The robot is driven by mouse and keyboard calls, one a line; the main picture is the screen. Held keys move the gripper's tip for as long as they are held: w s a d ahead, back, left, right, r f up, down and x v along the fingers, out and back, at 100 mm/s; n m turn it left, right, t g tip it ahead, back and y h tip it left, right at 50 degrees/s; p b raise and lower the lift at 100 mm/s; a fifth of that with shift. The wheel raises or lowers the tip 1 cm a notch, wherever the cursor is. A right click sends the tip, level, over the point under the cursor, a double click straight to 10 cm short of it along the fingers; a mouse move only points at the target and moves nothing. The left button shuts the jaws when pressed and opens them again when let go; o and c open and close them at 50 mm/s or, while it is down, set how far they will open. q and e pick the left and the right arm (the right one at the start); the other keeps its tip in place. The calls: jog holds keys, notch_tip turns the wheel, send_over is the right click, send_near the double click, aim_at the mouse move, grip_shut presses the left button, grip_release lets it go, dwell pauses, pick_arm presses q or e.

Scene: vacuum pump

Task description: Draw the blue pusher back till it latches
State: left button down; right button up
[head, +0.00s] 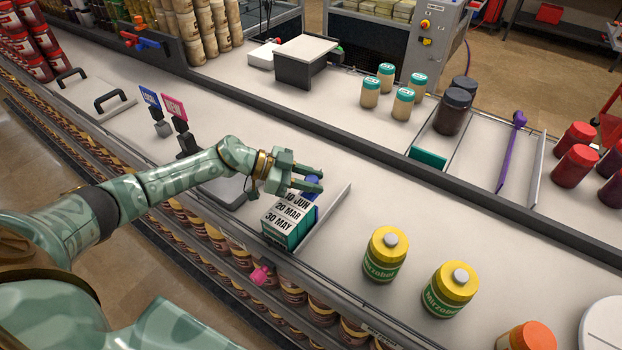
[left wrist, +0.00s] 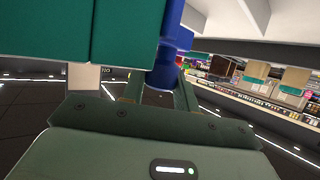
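The blue pusher (head: 311,184) stands behind a row of teal-and-white date cartons (head: 287,222) marked 10 JUN, 20 MAR and 30 MAY. My left gripper (head: 319,180) is at the pusher, its two fingers apart with the blue part between or just behind them. Contact is not clear. In the left wrist view the blue pusher (left wrist: 170,52) hangs in front of the fingers and hides part of them. A teal carton (left wrist: 120,35) fills the upper left there. My right gripper is not in view.
A thin tray wall (head: 328,217) runs right of the cartons. Two yellow-lidded jars (head: 385,255) stand further right. A purple pusher (head: 511,150) lies in another lane across the dark rail. Counter between the wall and jars is clear.

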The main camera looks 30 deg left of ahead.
pick_arm(q)
jog(key=w, duration=0.1)
jog(key=w+b, duration=0.1)
jog(key=w, duration=0.1)
jog(key=w+b, duration=0.1)
jog(key=shift+w+d, duration=0.3)
jog(key=c, duration=1.1)
grip_release()
jog(key=shift+o, duration=0.2)
jog(key=v, duration=1.6)
jog(key=shift+r+b, duration=0.15)
jog(key=shift+b, duration=0.15)
jog(key=shift+s+a, duration=0.1)
jog(key=shift+a, duration=0.15)
